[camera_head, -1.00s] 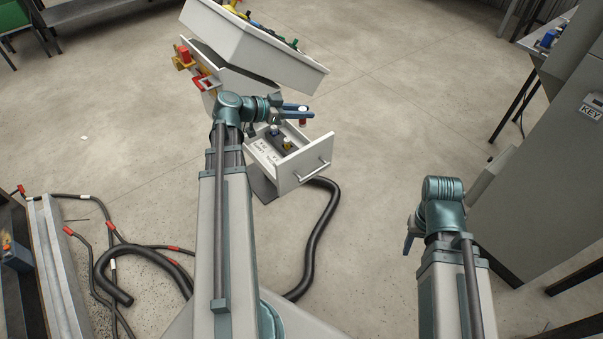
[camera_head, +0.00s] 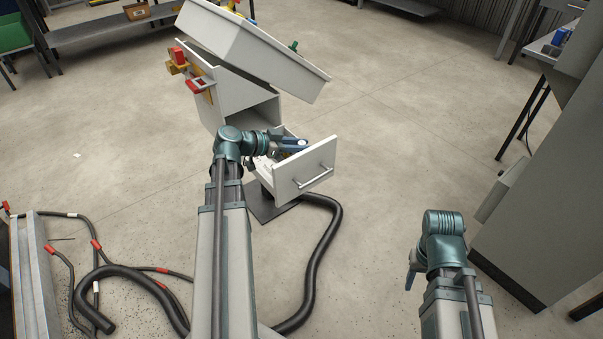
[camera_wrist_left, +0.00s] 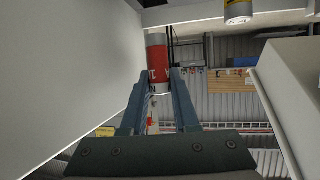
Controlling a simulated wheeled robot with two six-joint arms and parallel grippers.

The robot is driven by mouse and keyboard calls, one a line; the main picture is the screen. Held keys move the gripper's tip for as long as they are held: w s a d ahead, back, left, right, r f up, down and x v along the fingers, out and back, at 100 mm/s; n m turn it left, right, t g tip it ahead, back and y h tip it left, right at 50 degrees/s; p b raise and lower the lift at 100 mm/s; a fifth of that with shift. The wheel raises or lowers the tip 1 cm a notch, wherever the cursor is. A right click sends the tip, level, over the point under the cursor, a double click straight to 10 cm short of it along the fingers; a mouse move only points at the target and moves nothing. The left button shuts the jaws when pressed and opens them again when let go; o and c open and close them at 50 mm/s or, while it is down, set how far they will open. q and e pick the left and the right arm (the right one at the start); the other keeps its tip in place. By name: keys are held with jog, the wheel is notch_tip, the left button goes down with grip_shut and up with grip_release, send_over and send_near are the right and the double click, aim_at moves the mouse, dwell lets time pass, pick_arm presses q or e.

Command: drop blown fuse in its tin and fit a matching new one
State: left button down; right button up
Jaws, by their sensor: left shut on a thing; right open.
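My left gripper (camera_head: 303,146) is at the open white drawer (camera_head: 308,178) of the cabinet. In the left wrist view its fingers (camera_wrist_left: 172,82) are shut on a red fuse with white ends (camera_wrist_left: 158,62), which stands out past the fingertips. Pale walls rise on both sides there. A white and yellow fuse (camera_wrist_left: 238,12) shows at the top edge of that view, apart from the gripper. The arm and gripper hide most of the drawer's inside in the head view. My right gripper (camera_head: 410,275) is open, low and well away to the right, mostly hidden by its wrist. I cannot make out a tin.
The white cabinet (camera_head: 245,105) has a tilted top (camera_head: 235,45) and red and yellow fittings (camera_head: 190,70) on its left side. A thick black hose (camera_head: 325,245) curves on the floor. A tall grey cabinet (camera_head: 535,215) stands at right. Floor between it and the drawer is clear.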

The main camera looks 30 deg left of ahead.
pick_arm(q)
jog(key=shift+f+b, duration=0.3)
jog(key=shift+f, duration=0.6)
pick_arm(e)
jog(key=shift+f, duration=0.9)
pick_arm(q)
notch_tip(320, 180, down, 4)
jog(key=b, duration=0.4)
jog(key=shift+f, duration=0.2)
pick_arm(e)
notch_tip(320, 180, down, 4)
jog(key=shift+f, duration=0.2)
pick_arm(q)
jog(key=shift+f+b, duration=0.1)
jog(key=shift+b, duration=0.2)
jog(key=shift+f, duration=0.15)
jog(key=c, duration=0.7)
grip_release()
pick_arm(e)
jog(key=shift+f, duration=0.15)
pick_arm(q)
jog(key=shift+o, duration=0.2)
jog(key=shift+r, duration=0.2)
